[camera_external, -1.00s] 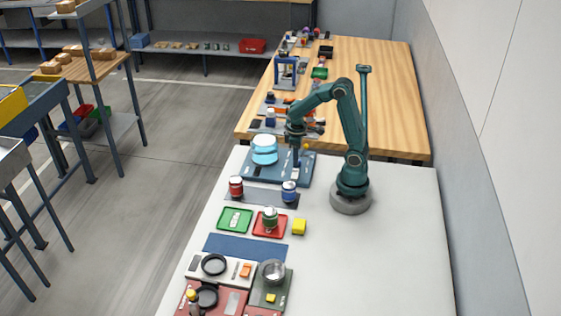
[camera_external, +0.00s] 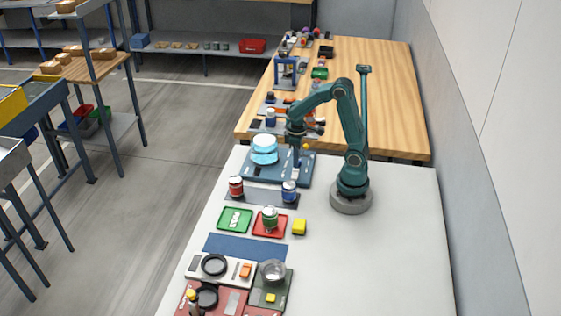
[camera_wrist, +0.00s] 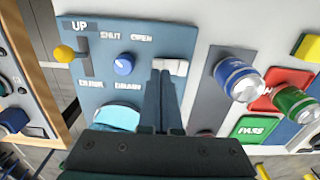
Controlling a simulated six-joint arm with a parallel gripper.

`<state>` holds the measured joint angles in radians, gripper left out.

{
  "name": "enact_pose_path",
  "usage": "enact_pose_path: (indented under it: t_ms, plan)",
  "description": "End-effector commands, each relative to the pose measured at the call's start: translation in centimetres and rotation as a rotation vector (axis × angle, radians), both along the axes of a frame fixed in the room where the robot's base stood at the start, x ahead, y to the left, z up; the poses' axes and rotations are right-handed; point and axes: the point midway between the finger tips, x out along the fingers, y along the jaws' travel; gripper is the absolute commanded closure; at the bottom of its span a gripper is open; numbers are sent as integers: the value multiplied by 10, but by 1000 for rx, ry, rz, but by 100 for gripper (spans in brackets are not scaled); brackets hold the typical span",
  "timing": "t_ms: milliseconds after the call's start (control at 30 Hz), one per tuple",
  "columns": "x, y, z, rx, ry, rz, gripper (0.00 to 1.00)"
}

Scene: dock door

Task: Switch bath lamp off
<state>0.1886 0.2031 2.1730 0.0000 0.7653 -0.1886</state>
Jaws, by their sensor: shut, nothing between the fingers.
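A blue panel (camera_external: 275,180) lies at the far end of the white table, and fills much of the wrist view (camera_wrist: 105,45). In the wrist view it carries a yellow-knobbed lever (camera_wrist: 64,53) by the words UP and DUNK, a blue dial (camera_wrist: 123,64) by SHUT, OPEN and DRAIN, and a pale switch-like piece (camera_wrist: 178,67). A cyan and white cylinder (camera_external: 264,150) stands on the panel. My gripper (camera_wrist: 165,75) is shut and empty, pointing down with its tips at the pale piece. I cannot tell whether they touch. No lamp is clearly identifiable.
A red can (camera_external: 236,187) and a blue can (camera_external: 289,191) stand on a grey plate near the panel.

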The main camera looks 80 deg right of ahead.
Motion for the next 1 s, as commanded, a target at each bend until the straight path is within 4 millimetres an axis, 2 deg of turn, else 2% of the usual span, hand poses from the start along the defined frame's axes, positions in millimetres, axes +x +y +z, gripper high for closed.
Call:
enact_pose_path:
  t_ms: [1000]
  plan:
    - [0,0,-15,0,1,0,100]
